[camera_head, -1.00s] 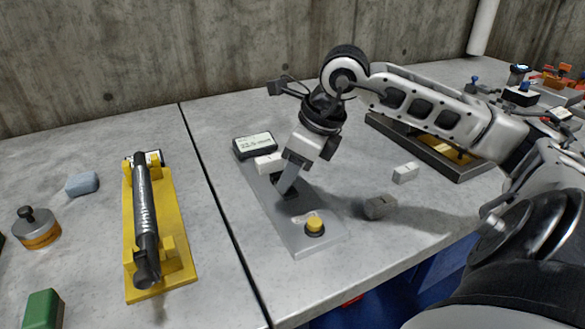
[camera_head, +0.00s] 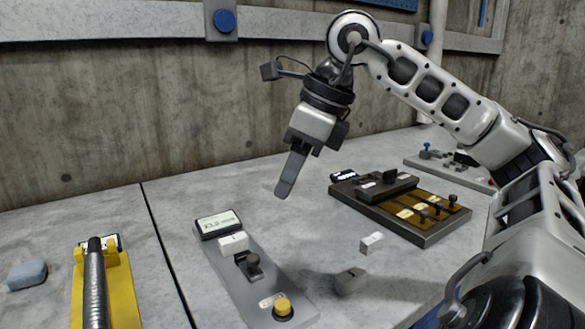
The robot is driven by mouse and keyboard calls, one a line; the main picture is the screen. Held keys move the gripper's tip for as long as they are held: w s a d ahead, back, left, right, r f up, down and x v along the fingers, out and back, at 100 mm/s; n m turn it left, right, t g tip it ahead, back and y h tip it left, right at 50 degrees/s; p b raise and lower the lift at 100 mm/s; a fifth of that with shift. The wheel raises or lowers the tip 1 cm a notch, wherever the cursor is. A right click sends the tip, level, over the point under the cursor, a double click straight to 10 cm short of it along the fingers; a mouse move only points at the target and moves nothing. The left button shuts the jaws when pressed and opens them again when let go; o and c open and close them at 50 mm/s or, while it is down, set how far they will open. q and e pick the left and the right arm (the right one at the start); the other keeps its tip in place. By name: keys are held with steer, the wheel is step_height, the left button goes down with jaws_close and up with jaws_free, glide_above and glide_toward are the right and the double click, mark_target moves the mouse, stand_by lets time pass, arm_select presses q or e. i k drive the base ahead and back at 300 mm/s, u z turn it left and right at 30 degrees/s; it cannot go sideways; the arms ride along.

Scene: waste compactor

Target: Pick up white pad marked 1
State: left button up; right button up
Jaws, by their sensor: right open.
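Three small pads show in the head view. A white pad (camera_head: 233,243) sits on the grey plate (camera_head: 237,285) just in front of a display box (camera_head: 218,224). A second white pad (camera_head: 371,243) lies on the bench to the right. A greyer pad (camera_head: 350,281) lies nearer to me, beside the plate. Their marks are too small to read surely, so I cannot tell which bears the 1. My right gripper (camera_head: 284,189) is open and empty, pointing down above the bench, apart from all the pads. My left gripper is not in view.
The plate also carries a dark knob (camera_head: 253,264) and a yellow button (camera_head: 282,307). A dark tray with brass parts (camera_head: 427,239) stands at the back right. A yellow stand (camera_head: 120,285) holds a dark cylinder at left, near a blue-grey block (camera_head: 27,274). A concrete wall closes the back.

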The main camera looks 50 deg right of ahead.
mark_target(230, 245)
steer(key=k, duration=1)
